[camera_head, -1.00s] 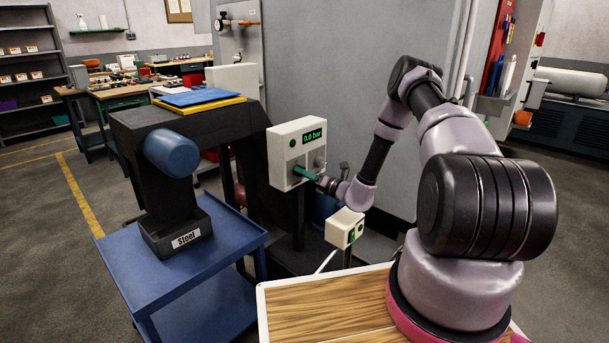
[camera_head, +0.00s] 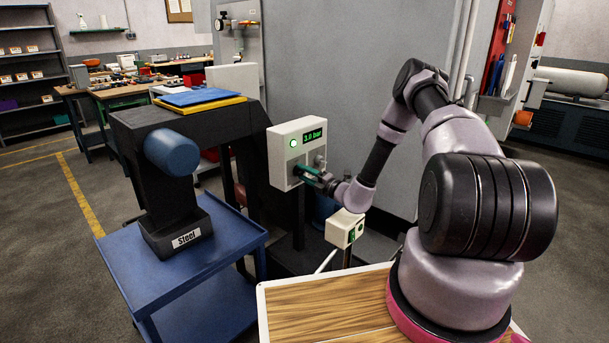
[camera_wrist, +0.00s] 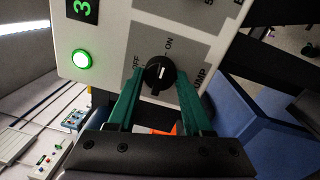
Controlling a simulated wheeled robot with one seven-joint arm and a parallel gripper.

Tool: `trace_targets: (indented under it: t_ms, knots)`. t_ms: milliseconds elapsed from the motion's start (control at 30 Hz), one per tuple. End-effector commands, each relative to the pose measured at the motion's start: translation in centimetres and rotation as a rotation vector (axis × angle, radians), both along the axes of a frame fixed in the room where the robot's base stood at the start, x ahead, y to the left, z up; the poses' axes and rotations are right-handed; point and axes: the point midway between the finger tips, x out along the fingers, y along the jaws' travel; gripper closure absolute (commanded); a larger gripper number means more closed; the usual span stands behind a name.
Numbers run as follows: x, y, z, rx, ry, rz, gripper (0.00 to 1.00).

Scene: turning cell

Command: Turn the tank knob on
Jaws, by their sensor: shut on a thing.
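The black rotary knob (camera_wrist: 160,73) sits on the pale control panel (camera_head: 280,172), with OFF and ON printed beside it. Its white mark points roughly toward ON in the wrist view. My gripper (camera_wrist: 160,82) is shut on the knob, with one green finger on each side. In the head view my gripper (camera_head: 305,172) meets the panel's front and hides the knob. A green lamp (camera_wrist: 81,59) glows on the panel and also shows lit in the head view (camera_head: 293,143). The display (camera_head: 314,135) reads 3.0 bar.
A smaller pale box (camera_head: 343,228) stands just below my forearm. A blue cart (camera_head: 215,265) carries a dark stand labelled Steel (camera_head: 186,238) at the left. A large grey cabinet (camera_head: 375,130) rises behind the panel.

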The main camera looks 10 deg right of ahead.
Motion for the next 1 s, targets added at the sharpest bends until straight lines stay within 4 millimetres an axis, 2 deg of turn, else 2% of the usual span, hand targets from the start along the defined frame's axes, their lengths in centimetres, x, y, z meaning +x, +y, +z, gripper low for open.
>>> trace_targets:
  t_ms: [467, 500, 533, 567, 867, 1000]
  knots:
    - [-0.08, -0.09, -0.15, 0.011, 0.011, -0.002, 1.0]
    - [-0.08, -0.09, -0.15, 0.011, 0.011, -0.002, 0.38]
    - [-0.07, -0.09, -0.14, 0.01, 0.01, -0.002, 0.27]
    - [-0.07, -0.08, -0.13, 0.01, 0.01, -0.002, 0.2]
    - [-0.07, -0.07, -0.05, 0.01, 0.009, -0.001, 0.2]
    - [-0.84, -0.78, -0.16, 0.009, 0.01, -0.003, 0.2]
